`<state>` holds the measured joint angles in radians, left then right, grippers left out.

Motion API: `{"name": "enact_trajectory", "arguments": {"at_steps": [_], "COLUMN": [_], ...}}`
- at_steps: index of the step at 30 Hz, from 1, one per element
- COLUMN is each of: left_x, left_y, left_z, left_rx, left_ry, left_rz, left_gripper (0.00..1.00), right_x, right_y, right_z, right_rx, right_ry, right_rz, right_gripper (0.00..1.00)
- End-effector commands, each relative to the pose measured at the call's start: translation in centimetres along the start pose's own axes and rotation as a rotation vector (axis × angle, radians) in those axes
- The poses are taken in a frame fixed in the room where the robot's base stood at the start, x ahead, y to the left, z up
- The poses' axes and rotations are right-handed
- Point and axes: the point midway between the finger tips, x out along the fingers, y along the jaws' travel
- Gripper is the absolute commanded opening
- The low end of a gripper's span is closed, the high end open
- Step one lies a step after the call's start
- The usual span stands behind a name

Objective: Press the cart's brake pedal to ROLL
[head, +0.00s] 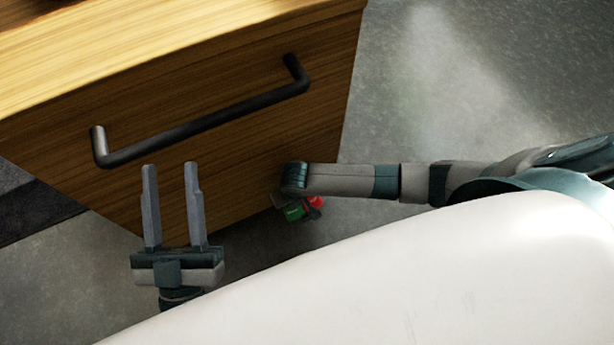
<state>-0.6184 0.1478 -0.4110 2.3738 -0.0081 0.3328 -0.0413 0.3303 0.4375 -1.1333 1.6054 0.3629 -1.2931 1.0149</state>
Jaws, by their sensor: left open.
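The wooden cart (235,150) fills the upper left, with a black bar handle (200,124) on its front face. The brake pedal shows low by the cart's bottom edge, with a green part (293,211) and a red part (315,202). My right arm partly covers the pedal from above, so I cannot tell its position. My left gripper (170,166) is open and empty, its fingers pointing up the picture below the handle's left end, left of the pedal. My right arm reaches in from the right and ends above the pedal; its gripper fingers do not show.
Grey floor (440,100) is clear to the right of the cart. A dark mat or strip (35,215) lies on the floor at the left. My white body covers the lower right.

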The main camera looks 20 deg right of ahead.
Motion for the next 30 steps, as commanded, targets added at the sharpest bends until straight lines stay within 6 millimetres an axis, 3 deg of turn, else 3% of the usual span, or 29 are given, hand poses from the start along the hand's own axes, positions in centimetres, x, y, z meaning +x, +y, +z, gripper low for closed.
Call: {"name": "enact_trajectory", "arguments": {"at_steps": [9,30], "left_x": [-0.9,-1.5], "left_y": [0.6,-0.8], "left_z": [1.9,6.4], "left_rx": [-0.016,-0.02], "left_ry": [-0.121,-0.371], "left_rz": [0.0,-0.022], "left_gripper": [0.42,0.42], "right_x": [-0.8,-1.7], "right_y": [0.0,0.0], "right_z": [-0.1,-0.3], "right_rx": [0.0,-0.001], "right_ry": [0.0,0.001], "right_rz": [0.0,-0.001], "right_gripper": [0.0,0.0]}}
